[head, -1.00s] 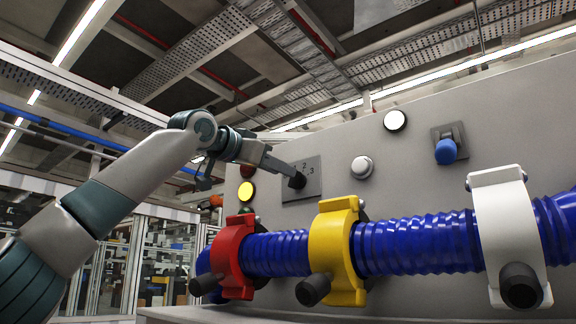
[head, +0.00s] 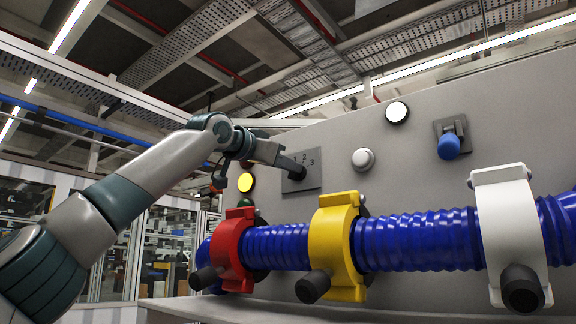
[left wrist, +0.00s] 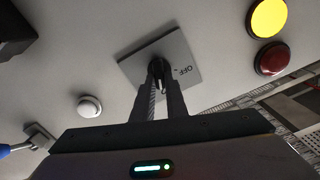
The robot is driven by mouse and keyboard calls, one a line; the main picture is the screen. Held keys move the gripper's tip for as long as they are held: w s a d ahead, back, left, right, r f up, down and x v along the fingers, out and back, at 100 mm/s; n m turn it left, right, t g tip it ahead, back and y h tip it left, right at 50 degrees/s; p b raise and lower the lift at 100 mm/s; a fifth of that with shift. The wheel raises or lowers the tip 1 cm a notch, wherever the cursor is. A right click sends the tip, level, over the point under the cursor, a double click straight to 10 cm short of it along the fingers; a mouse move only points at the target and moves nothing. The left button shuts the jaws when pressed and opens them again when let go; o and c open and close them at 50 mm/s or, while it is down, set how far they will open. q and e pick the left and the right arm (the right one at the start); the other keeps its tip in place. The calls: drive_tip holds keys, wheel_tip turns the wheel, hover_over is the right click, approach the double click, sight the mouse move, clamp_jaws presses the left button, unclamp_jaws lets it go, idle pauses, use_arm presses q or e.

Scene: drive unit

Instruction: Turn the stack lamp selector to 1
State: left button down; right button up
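In the left wrist view the plate (left wrist: 186,50) looks tilted, with "OFF" readable right of the knob (left wrist: 159,66). My left gripper (head: 291,167) reaches the knob from the left. In the wrist view its two dark fingers (left wrist: 160,82) lie close together, one on each side of the knob, and appear shut on it. The fingers hide part of the knob, and its exact pointing is unclear. My right gripper is not in view.
Stack lamps, with yellow (head: 245,182) showing best, stand left of the plate. A white round button (head: 363,159), a white lamp (head: 397,112) and a blue-tipped switch (head: 448,144) are to the right. Below runs a blue hose (head: 415,241) with red, yellow and white clamps.

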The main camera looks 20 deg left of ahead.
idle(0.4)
use_arm(q)
drive_tip(key=shift+r+n+p, duration=0.1)
drive_tip(key=shift+n+p, duration=0.5)
drive_tip(key=shift+p, duration=0.05)
drive_tip(key=shift+a+n, duration=0.1)
drive_tip(key=shift+n, duration=0.4)
drive_tip(key=shift+a+n, duration=0.2)
drive_tip(key=shift+n, duration=2.7)
drive_tip(key=c, duration=1.8)
unclamp_jaws()
drive_tip(key=shift+w, duration=0.1)
